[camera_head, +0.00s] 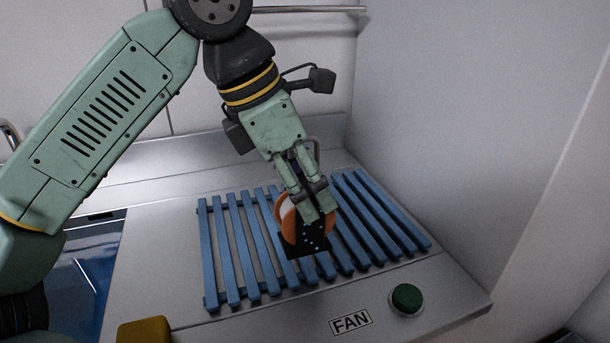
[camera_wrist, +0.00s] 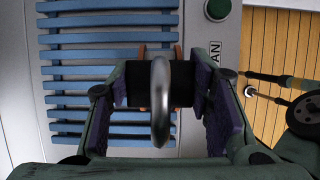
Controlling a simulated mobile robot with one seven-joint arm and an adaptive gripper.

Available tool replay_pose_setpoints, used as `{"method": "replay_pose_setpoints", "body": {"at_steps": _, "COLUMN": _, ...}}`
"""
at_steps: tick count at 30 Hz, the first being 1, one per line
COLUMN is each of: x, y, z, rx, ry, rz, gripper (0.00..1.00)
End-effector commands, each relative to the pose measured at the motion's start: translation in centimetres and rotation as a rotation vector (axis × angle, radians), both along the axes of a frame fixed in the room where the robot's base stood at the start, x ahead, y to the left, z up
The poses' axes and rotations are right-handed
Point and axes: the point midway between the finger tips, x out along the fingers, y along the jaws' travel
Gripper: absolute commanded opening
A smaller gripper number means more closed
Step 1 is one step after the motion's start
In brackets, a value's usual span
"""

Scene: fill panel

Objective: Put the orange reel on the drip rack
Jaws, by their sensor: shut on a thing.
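The orange reel (camera_head: 285,219), with a pale core and a black plate, is upright over the blue slatted drip rack (camera_head: 209,255). My gripper (camera_head: 313,203) points down from above and is shut on the reel, its fingers hiding part of it. In the wrist view the reel's orange edges (camera_wrist: 143,52) show between my fingers (camera_wrist: 160,92). A grey curved bar (camera_wrist: 160,110) stands in front of the reel there and hides its middle. The reel's lower end is at slat level or just above; I cannot tell whether it touches. The rack (camera_wrist: 85,70) also shows in the wrist view.
A green round button (camera_head: 407,298) and a FAN label (camera_head: 350,322) are on the counter in front of the rack. A yellow block (camera_head: 144,330) is at the front left. A blue basin (camera_head: 95,275) lies left of the rack. Walls close off the back and right.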

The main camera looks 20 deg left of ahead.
Motion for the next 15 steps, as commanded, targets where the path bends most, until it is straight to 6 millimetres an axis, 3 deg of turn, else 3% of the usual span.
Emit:
{"method": "replay_pose_setpoints", "body": {"at_steps": 3, "x": 3.2, "y": 0.8, "z": 0.2, "rx": -0.004, "ry": 0.001, "rz": 0.000, "gripper": 0.00}}
{"method": "replay_pose_setpoints", "body": {"at_steps": 9, "x": 7.9, "y": 2.1, "z": -0.4, "rx": -0.003, "ry": 0.001, "rz": -0.002, "gripper": 0.00}}
{"method": "replay_pose_setpoints", "body": {"at_steps": 15, "x": 10.1, "y": 2.8, "z": -0.8, "rx": -0.002, "ry": -0.001, "rz": 0.000, "gripper": 0.00}}
